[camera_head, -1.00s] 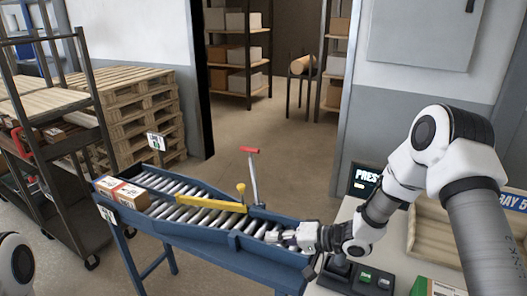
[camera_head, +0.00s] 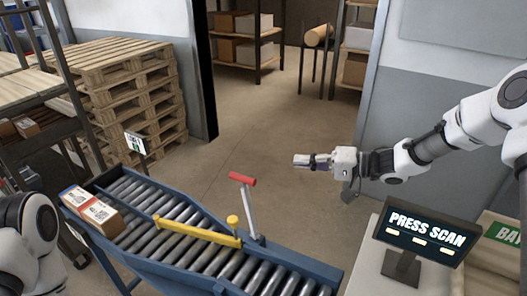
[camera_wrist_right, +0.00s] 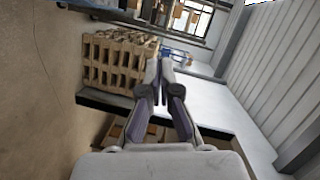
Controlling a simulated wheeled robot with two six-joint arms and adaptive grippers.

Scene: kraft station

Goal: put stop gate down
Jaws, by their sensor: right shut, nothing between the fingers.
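The stop gate is a yellow bar (camera_head: 196,231) lying across the blue roller conveyor (camera_head: 290,265), with a yellow knob (camera_head: 233,220) near its right end. A lever with a red handle (camera_head: 242,179) stands upright at the conveyor's far side, beside the knob. My right gripper (camera_head: 296,161) is in the air to the right of the red handle, apart from it, pointing left. It is shut and empty; its closed fingers also show in the right wrist view (camera_wrist_right: 160,68). My left arm shows at the lower left edge; its gripper is out of view.
A labelled carton (camera_head: 93,211) sits on the conveyor's left end, behind the yellow bar. A "PRESS SCAN" screen (camera_head: 425,233) stands on the white table at right. Stacked pallets (camera_head: 130,100) and a rack stand at left. Floor beyond the conveyor is clear.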

